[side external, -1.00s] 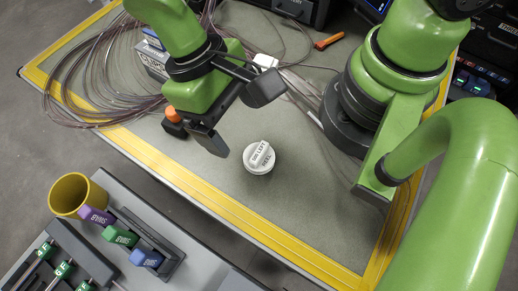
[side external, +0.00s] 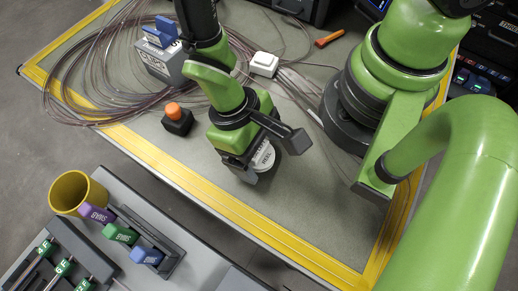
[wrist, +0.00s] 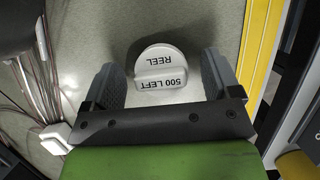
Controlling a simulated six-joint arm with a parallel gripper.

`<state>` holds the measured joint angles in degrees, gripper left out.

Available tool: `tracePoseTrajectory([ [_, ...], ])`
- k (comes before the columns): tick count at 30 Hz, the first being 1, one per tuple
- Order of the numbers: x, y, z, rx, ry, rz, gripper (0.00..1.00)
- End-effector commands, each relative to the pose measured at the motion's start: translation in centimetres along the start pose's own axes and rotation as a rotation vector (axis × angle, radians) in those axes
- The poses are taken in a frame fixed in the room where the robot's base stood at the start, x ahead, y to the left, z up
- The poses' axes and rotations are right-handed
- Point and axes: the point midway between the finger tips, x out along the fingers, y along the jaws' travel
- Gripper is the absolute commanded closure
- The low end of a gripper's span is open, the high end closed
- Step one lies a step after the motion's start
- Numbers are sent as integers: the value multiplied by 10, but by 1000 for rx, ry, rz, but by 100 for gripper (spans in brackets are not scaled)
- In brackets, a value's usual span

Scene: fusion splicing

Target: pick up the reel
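The reel is a small white round piece with a raised bar across its top, lettered "500 LEFT" and "REEL". It lies on the grey mat, and in the side external view (side external: 264,157) my gripper partly covers it. In the wrist view the reel (wrist: 161,66) sits between the two dark fingers, with a gap showing on each side. My gripper (wrist: 163,80) is open around the reel and points down at it. It also shows in the side external view (side external: 268,165), low over the mat.
A black block with an orange knob (side external: 175,118) stands to the left. A white box (side external: 264,64) and clear coiled tubing (side external: 85,85) lie behind. A yellow cup (side external: 77,193) and a rack of coloured tags are off the mat at lower left. The mat (side external: 310,215) is clear in front.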

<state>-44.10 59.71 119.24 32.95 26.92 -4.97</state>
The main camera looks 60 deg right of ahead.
Motion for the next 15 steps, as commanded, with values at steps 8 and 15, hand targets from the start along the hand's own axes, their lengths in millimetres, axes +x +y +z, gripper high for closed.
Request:
tracePoseTrajectory([
  [8, 0, 0, 0, 0, 0, 0, 67],
  [15, -2, 0, 0, 0, 0, -1, 68],
])
